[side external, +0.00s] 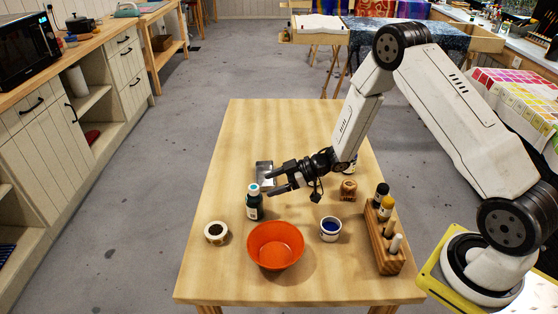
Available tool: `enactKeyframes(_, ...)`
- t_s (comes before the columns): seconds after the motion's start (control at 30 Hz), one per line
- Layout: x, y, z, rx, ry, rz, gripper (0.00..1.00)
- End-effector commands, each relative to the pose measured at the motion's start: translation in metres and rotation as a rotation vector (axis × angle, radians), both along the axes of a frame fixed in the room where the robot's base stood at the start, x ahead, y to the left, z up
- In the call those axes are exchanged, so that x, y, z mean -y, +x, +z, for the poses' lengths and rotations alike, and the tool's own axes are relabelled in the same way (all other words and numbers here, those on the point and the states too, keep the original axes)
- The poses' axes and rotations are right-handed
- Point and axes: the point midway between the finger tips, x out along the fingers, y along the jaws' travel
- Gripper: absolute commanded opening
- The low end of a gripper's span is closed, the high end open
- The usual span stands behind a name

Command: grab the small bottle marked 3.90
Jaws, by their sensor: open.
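A small dark green bottle (254,206) with a pale cap and a label stands upright on the wooden table, left of the middle. The label is too small to read, so I cannot tell which bottle is marked 3.90. My gripper (268,183) is open and empty, pointing left, with its fingertips just right of the green bottle's cap. I cannot tell whether they touch it. A wooden rack (385,258) at the right holds a black-capped bottle (381,194) and a yellow bottle (386,207). Another dark bottle is partly hidden behind my arm.
A small brown object (348,190) and a grey tray (264,168) are near my gripper. The table's far end is clear.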

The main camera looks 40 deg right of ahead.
Motion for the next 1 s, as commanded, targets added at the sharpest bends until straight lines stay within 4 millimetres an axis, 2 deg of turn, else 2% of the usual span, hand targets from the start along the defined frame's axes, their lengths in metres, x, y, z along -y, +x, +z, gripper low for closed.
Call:
enactKeyframes(0.3,-0.016,0.013,-0.009,-0.001,0.0,0.002,0.84)
enactKeyframes(0.67,-0.023,0.018,-0.012,0.0,0.0,0.001,0.84)
enactKeyframes(1.0,-0.049,0.038,-0.027,0.0,0.0,0.002,0.84)
